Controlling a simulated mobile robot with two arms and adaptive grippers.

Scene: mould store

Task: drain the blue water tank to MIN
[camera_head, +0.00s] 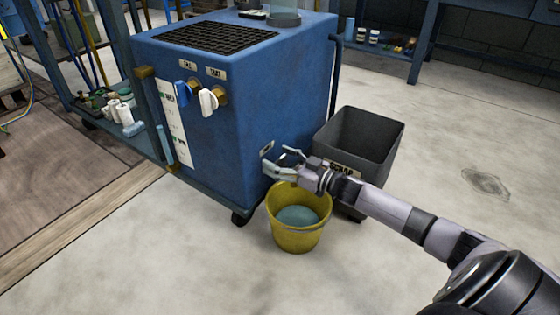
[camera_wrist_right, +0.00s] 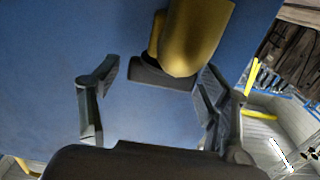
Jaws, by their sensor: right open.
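The blue tank (camera_head: 245,110) is a wheeled cabinet with a dark grille on top. A white scale strip (camera_head: 175,125) runs down its left front edge; the level is too small to read. My right gripper (camera_head: 277,158) is open at the tank's lower right side. In the right wrist view, a brass-coloured fitting (camera_wrist_right: 195,38) with a dark block (camera_wrist_right: 160,78) at its end lies between the open fingers; I cannot tell whether they touch it. A yellow bucket (camera_head: 298,238) with bluish water (camera_head: 298,215) stands on the floor below the gripper. My left gripper is not in view.
Two taps, with a blue handle (camera_head: 184,93) and a white handle (camera_head: 208,101), are on the tank's upper front. A dark scrap bin (camera_head: 365,140) stands behind my right forearm. A workbench (camera_head: 380,50) is at the back. The floor at right is clear.

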